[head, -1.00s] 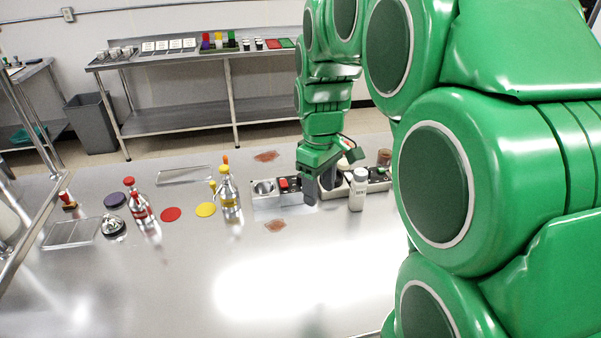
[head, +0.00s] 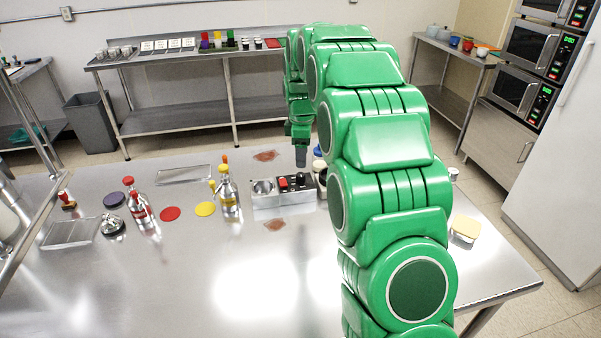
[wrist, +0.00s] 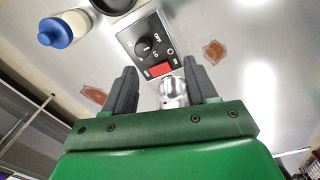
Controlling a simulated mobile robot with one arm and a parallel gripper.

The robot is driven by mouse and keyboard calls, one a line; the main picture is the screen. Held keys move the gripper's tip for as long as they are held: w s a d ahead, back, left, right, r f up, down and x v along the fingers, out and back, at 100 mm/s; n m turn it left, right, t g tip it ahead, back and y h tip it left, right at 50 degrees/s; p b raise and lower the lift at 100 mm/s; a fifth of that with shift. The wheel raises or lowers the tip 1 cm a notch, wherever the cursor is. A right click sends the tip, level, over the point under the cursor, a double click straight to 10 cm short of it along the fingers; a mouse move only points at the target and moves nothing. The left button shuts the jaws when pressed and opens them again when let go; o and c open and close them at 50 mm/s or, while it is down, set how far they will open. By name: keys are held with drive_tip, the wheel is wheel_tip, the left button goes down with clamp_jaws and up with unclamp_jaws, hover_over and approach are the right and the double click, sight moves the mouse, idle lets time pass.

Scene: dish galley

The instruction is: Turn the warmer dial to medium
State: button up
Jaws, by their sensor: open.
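The warmer (head: 283,199) is a metal box on the steel table, with a black control panel and a red switch (head: 283,183). Its black dial (wrist: 146,48) shows in the wrist view, near the labels OFF and LO; its exact setting is too small to tell. The red switch also shows there (wrist: 160,70). My gripper (wrist: 161,68) is open and empty, its two dark fingers apart above the panel, with the dial beyond the fingertips. In the head view my gripper (head: 301,157) is just behind the dial area, and my arm hides the warmer's right end.
A metal cup (wrist: 173,91) sits at the warmer's end. A blue-capped bottle (wrist: 55,32) and a dark round pot stand close by. Reddish patches (head: 275,224) lie on the table beside the warmer. Bottles (head: 229,195) stand to the left. The front of the table is clear.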

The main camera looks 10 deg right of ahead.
sight(301, 174)
drive_tip(key=w+f, duration=0.1)
drive_tip(key=w+f+n, duration=0.1)
drive_tip(key=w, duration=0.1)
drive_tip(key=shift+w+d, duration=0.1)
drive_tip(key=shift+d, duration=0.05)
drive_tip(key=shift+w+f, duration=0.15)
drive_tip(key=shift+f, duration=3.7)
drive_tip(key=shift+c, duration=0.5)
drive_tip(key=c, duration=1)
